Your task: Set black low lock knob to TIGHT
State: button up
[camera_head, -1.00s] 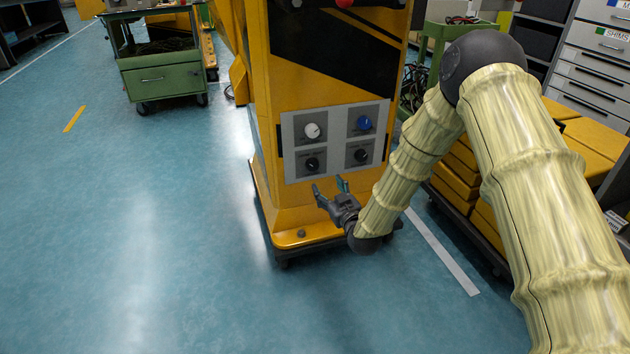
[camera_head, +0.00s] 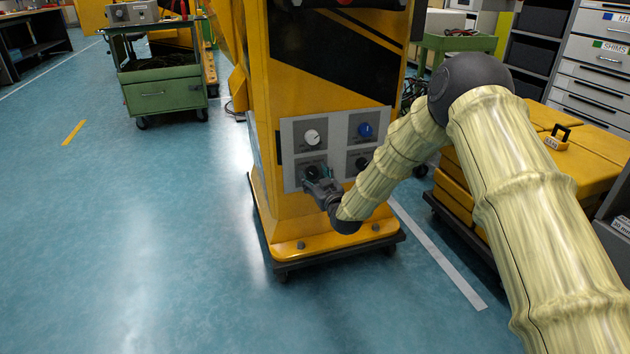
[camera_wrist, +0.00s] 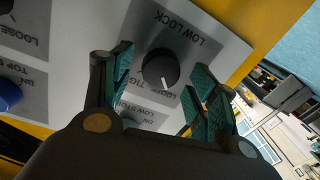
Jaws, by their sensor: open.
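The black low lock knob (camera_wrist: 161,69) sits on a panel plate lettered LOW LOCK, which appears turned over in the wrist view. Its white pointer mark faces the lower edge of the picture, near small lettering partly hidden by my gripper; I cannot tell which setting it marks. My gripper (camera_wrist: 163,88) is open, with one teal-padded finger on each side of the knob; contact is not clear. In the head view my gripper (camera_head: 318,180) is at the lower left black knob (camera_head: 311,171), partly covering it.
The grey panel (camera_head: 292,128) on the yellow machine (camera_head: 310,215) also carries a white knob (camera_head: 311,137), a blue knob (camera_head: 364,130) and another black knob (camera_head: 362,163), partly behind my arm. Yellow boxes (camera_head: 585,160) stand at right.

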jog(key=shift+w+a, duration=0.1)
jog(key=shift+w, duration=0.2)
jog(key=shift+c, duration=0.3)
jog(key=c, duration=0.9)
jog(key=shift+c, duration=0.2)
